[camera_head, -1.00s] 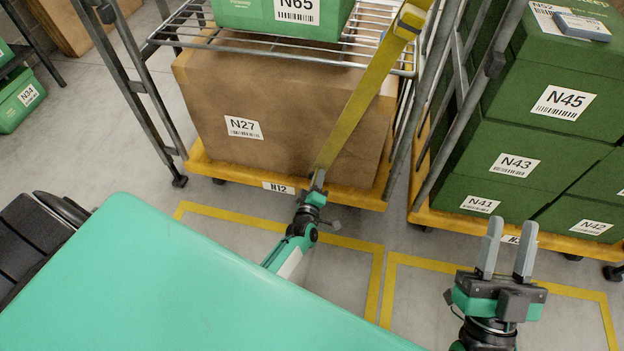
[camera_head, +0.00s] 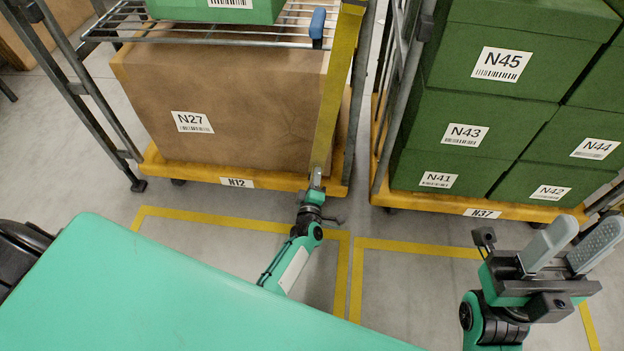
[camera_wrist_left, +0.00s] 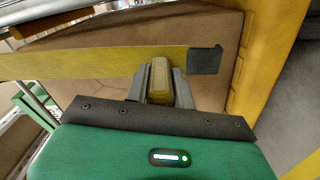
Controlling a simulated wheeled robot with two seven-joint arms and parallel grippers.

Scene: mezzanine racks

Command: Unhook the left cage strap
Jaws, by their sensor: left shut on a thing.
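The yellow cage strap (camera_head: 335,90) hangs down the front right side of the left cage, in front of the brown box N27 (camera_head: 240,95). My left gripper (camera_head: 317,184) is shut at the strap's lower end, just in front of the yellow cart base (camera_head: 206,172). In the left wrist view, a yellow block (camera_wrist_left: 160,82) sits between its fingers. The strap (camera_wrist_left: 90,64) crosses behind it and ends in a dark tip (camera_wrist_left: 205,60). The strap's top is cut off by the frame. My right gripper (camera_head: 578,242) is open and empty at lower right.
A wire shelf (camera_head: 215,37) with a green box (camera_head: 230,12) is above N27. A blue-ended part (camera_head: 317,27) is at its right edge. The right cage holds stacked green boxes (camera_head: 455,125). Bare floor with yellow lines (camera_head: 245,222) lies in front.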

